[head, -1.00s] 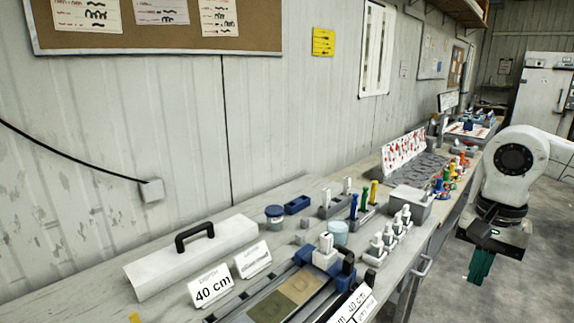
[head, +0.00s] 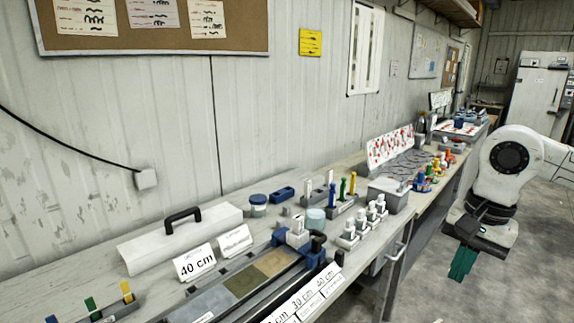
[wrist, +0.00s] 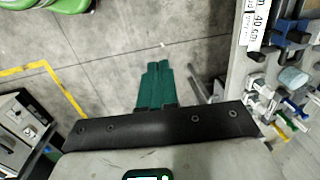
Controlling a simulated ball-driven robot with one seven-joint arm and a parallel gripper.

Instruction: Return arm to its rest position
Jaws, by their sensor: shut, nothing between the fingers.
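My gripper (head: 463,263) hangs beside the right side of the bench in the head view, pointing down over the floor. Its green fingers are together with nothing between them. In the wrist view the green fingers (wrist: 156,85) lie side by side above the grey floor, clear of the bench. My white arm folds above it at the right of the head view.
The bench (head: 105,265) runs along the wall, holding a handled cover (head: 185,238), a core tray (head: 245,285), a 40 cm sign (head: 194,264) and several coloured tools. In the wrist view, its edge is on the right; the floor (wrist: 110,50) below is open.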

